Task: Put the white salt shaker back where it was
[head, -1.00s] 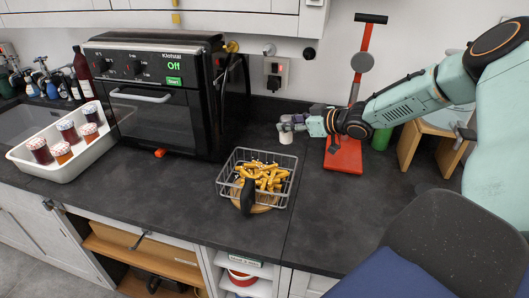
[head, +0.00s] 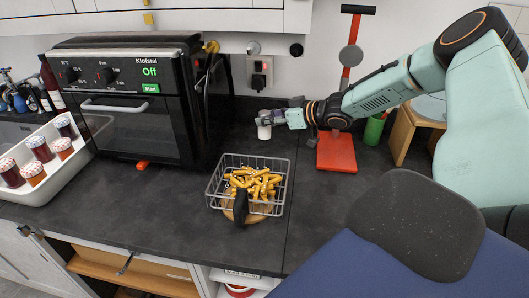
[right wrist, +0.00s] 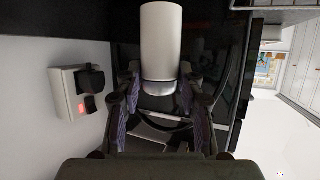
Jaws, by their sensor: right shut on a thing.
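The white salt shaker (head: 264,132) is at the back of the dark worktop (head: 180,215), below the wall socket. It looks upright, but I cannot tell whether its base touches the worktop. My right gripper (head: 274,119) reaches it from the right and is shut on it. In the right wrist view the shaker (right wrist: 161,45) is a white cylinder with a shiny metal end between the two fingers (right wrist: 160,97). My left gripper is not in view.
A wire basket of fries (head: 252,188) stands in front of the shaker. A black oven (head: 130,105) stands to the left, and a red stand (head: 336,153) and green container (head: 374,130) to the right. A white tray of jars (head: 70,177) is far left. Bare worktop surrounds the shaker.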

